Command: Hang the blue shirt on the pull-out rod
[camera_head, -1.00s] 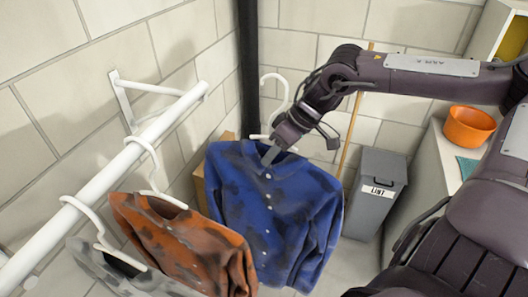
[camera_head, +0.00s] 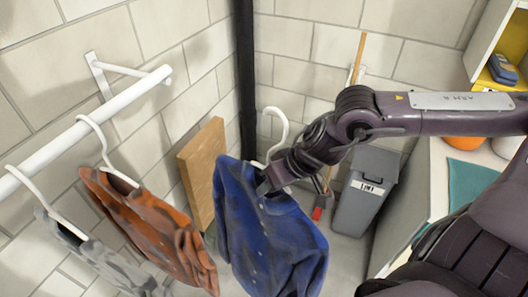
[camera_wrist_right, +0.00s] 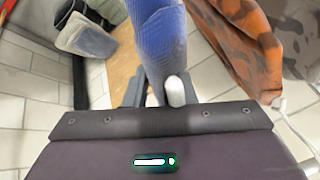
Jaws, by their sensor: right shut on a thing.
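The blue shirt (camera_head: 262,235) hangs on a white hanger (camera_head: 279,130) whose hook points up and is free of the rod. My right gripper (camera_head: 268,183) is shut on the hanger just below the hook, at the shirt's collar. The blue shirt also shows in the right wrist view (camera_wrist_right: 158,40), with white hanger plastic (camera_wrist_right: 175,92) between the fingers (camera_wrist_right: 152,92). The white rod (camera_head: 95,122) juts from the left wall, to the left of the shirt and apart from it. My left gripper is not in view.
An orange-brown shirt (camera_head: 150,225) and a grey shirt (camera_head: 95,262) hang on the rod on white hangers. A wooden board (camera_head: 203,165) leans on the wall behind. A grey bin (camera_head: 365,195) and a counter (camera_head: 440,180) stand right. The rod's free end is bare.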

